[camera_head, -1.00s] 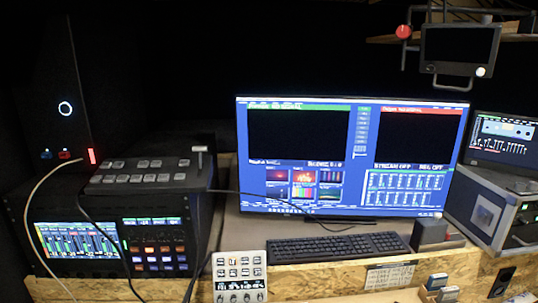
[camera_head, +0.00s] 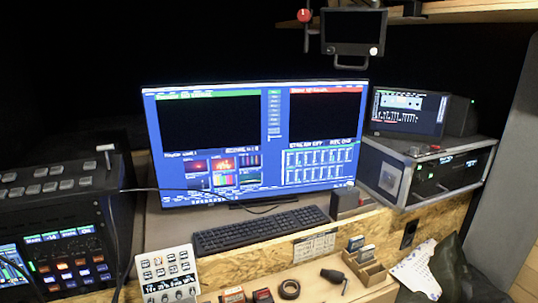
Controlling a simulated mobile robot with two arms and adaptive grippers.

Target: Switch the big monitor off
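The big monitor (camera_head: 257,141) stands in the middle of the desk, and its screen is lit. It shows a blue interface with two black panels, a green bar at the upper left and a red bar at the upper right. A small light dot shows at the lower right corner of its frame (camera_head: 350,184). A black keyboard (camera_head: 260,229) lies in front of it. Neither of my grippers is in view.
A control panel (camera_head: 60,190) stands at the left. A white keypad (camera_head: 167,273) is at the front. A grey case (camera_head: 412,172) with a small lit screen (camera_head: 408,112) on it stands at the right. A dark small display (camera_head: 354,32) hangs above. Tape, card holders and a small box lie at the front edge.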

